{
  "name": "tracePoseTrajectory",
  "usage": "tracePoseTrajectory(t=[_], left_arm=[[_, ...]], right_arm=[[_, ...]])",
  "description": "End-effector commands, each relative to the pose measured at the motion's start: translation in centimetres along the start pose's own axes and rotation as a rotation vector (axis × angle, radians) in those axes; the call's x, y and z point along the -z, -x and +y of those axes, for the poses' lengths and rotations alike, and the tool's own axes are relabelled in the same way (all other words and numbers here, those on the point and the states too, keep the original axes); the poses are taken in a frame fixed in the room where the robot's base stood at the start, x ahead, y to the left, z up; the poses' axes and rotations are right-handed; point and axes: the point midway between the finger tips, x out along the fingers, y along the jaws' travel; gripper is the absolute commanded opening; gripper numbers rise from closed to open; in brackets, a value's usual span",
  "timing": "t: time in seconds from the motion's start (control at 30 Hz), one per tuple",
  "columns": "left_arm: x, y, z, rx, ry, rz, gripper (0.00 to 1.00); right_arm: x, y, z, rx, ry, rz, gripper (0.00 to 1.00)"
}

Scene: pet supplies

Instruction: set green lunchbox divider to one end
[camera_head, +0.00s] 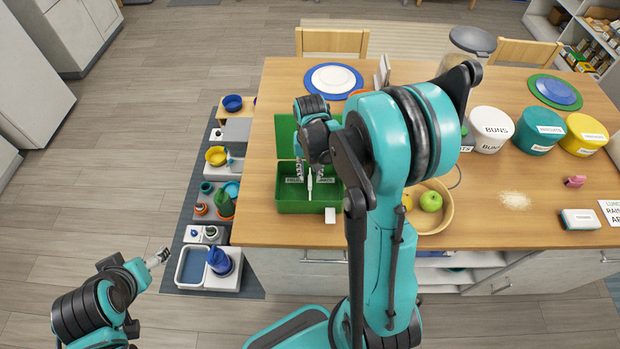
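The green lunchbox (286,205) stands open near the table's front left edge, with its green lid (286,140) raised behind it. Small white labels show inside. A thin pale upright piece (310,184), seemingly the divider, stands near the middle of the box. My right gripper (309,174) points down into the box; its fingers are apart, one on each side of the thin piece, with gaps visible. My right arm hides the box's right side. My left gripper (158,257) is over the floor at lower left, away from the table; its finger state is too small to tell.
A wooden bowl (440,217) with a green apple (431,201) is right of my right arm. White (490,130), teal (537,132) and yellow (584,135) canisters stand further right. A low shelf with bowls is left of the table.

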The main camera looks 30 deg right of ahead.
Motion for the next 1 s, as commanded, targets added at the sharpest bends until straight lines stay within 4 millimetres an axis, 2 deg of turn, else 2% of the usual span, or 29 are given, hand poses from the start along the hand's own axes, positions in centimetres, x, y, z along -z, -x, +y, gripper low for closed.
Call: tracePoseTrajectory(t=[0.03, 0.2, 0.57, 0.6, 0.7, 0.9, 1.0], left_arm=[[-0.2, -0.3, 0.0, 0.0, 0.0, 0.0, 0.75], [-0.4, -0.6, 0.0, 0.0, 0.0, 0.0, 0.75], [-0.4, -0.6, 0.0, 0.0, 0.0, 0.0, 0.75], [-0.4, -0.6, 0.0, 0.0, 0.0, 0.0, 0.75], [-0.4, -0.6, 0.0, 0.0, 0.0, 0.0, 0.75], [-0.4, -0.6, 0.0, 0.0, 0.0, 0.0, 0.75], [-0.6, -0.9, 0.0, 0.0, 0.0, 0.0, 0.75]], right_arm=[[0.0, -1.1, 0.0, 0.0, 0.0, 0.0, 0.31], [0.0, -3.1, 0.0, 0.0, 0.001, 0.001, 0.31], [0.0, -3.8, 0.0, 0.0, 0.001, 0.001, 0.31], [0.0, -3.8, 0.0, 0.0, 0.001, 0.001, 0.26], [0.0, -3.8, 0.0, 0.0, 0.001, 0.001, 0.0], [0.0, -3.8, -0.1, 0.0, 0.001, 0.001, 0.0], [0.0, -3.9, -1.0, 0.001, 0.004, 0.001, 0.0]])
